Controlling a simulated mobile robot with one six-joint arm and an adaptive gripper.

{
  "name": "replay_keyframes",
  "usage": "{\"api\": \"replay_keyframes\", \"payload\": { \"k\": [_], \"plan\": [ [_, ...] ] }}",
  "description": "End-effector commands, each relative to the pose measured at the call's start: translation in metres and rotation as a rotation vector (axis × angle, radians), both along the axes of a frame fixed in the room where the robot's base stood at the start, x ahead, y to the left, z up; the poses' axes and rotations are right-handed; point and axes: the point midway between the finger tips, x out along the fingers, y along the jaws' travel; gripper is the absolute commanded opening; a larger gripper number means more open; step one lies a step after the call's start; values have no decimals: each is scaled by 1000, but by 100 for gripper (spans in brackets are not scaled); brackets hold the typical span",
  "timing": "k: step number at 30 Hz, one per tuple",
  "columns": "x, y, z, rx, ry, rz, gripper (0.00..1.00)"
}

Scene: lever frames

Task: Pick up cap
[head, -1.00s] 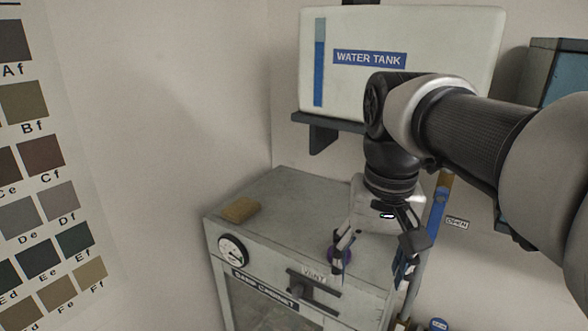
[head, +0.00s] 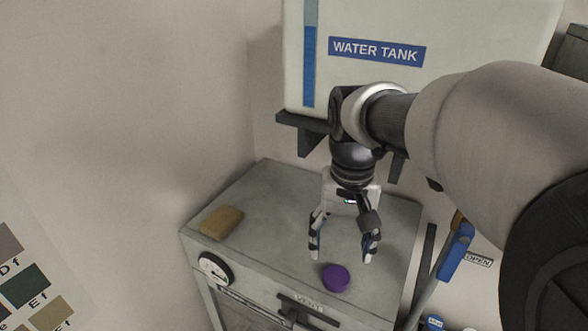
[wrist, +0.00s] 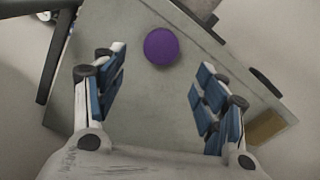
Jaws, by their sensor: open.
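The cap is a round purple disc (head: 336,278) lying on the grey cabinet top near its front edge, close to the VENT label. It also shows in the wrist view (wrist: 161,46), beyond the fingertips and roughly centred between them. My gripper (head: 343,252) is open and empty above the cabinet top, behind the cap in the head view. Its two blue-padded fingers (wrist: 158,85) are spread wider than the cap. Nothing hides the cap.
A tan block (head: 222,222) lies on the left of the cabinet top (head: 270,235). A water tank (head: 420,90) on a dark bracket stands behind my arm. A pressure gauge (head: 215,268) and a vent handle (head: 307,310) are on the cabinet front. A blue lever (head: 456,252) stands at the right.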

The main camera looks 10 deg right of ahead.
Motion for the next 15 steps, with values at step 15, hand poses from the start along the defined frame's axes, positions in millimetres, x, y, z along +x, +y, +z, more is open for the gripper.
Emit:
{"api": "replay_keyframes", "payload": {
  "k": [15],
  "plan": [
    [-2, 2, -59, 0, 4, 1, 66]
  ]
}}
